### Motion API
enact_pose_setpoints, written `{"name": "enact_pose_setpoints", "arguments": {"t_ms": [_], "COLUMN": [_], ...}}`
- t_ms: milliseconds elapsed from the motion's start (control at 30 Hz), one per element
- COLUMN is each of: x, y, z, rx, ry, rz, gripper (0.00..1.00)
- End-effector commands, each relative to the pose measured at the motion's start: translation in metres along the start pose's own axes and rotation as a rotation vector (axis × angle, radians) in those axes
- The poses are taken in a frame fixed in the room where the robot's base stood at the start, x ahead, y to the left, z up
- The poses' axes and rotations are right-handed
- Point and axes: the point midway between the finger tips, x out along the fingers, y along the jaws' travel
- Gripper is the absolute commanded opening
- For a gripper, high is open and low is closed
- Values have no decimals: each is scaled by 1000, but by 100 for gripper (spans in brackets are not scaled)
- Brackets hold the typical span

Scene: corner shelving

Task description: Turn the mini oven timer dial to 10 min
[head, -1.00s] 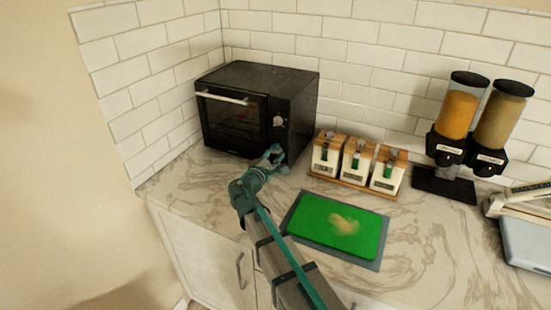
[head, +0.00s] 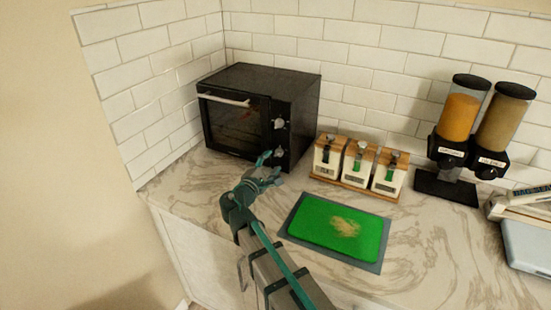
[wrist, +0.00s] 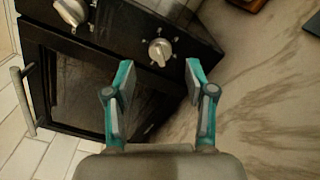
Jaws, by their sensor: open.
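The black mini oven (head: 290,95) stands in the counter corner with its door closed. Its control strip carries an upper silver dial (head: 279,123) and a lower silver dial (head: 279,152). My gripper (head: 268,166) is just in front of and below the lower dial. In the wrist view my gripper (wrist: 157,85) is open and empty. One dial (wrist: 160,50) shows between and just beyond its fingertips, apart from both fingers. Another dial (wrist: 72,9) is at the top left, partly cut off. The dial markings are too small to read, so I cannot tell which is the timer.
Several small white-and-wood dispensers (head: 358,163) stand on a wooden base right of the oven. A green cutting board (head: 315,228) lies in front of them. Two food dispensers (head: 462,105) stand further right. Bare marble counter (head: 185,178) shows before the oven.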

Motion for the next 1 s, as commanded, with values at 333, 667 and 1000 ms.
{"name": "enact_pose_setpoints", "arguments": {"t_ms": [333,667,1000], "x": [-61,-73,-84], "y": [0,0,7], "z": [0,0,-9], "rx": [0,0,0], "ry": [2,0,20], "rz": [0,-1,11], "gripper": [55,55,55]}}
